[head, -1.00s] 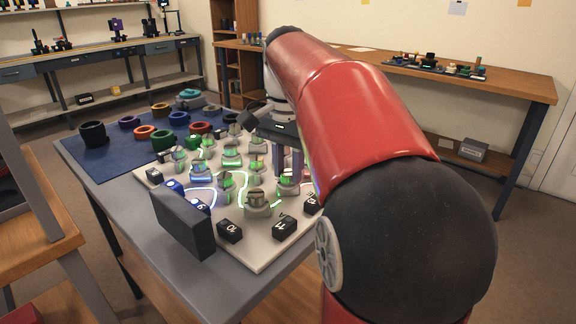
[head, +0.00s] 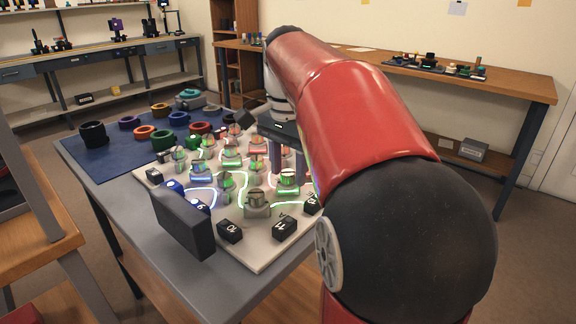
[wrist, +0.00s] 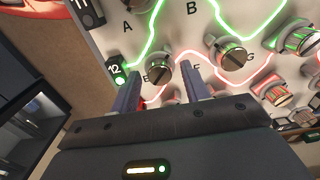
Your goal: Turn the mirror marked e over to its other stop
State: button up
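The mirror marked E (wrist: 160,72) is a round grey knob with a dark slotted top and a green-lit rim, with the letter E beside it and the black 12 block close by. In the head view the same mirror (head: 287,183) glows green near the right edge of the board. My gripper (wrist: 163,88) is open, its two fingers apart. In the wrist view the mirror appears between and just beyond the fingertips; I see no contact. The gripper (head: 287,175) is over the board's right side in the head view, its far finger partly hidden.
Similar mirrors crowd the pale board (head: 262,250); one (wrist: 233,57) stands right of the fingers in the wrist view. Green and red light lines run between them. Black number blocks (head: 229,231) line the front edge. Several coloured rings (head: 178,118) lie on the blue mat.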

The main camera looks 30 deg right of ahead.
aim_at(288, 172)
jog(key=shift+r, duration=3.9)
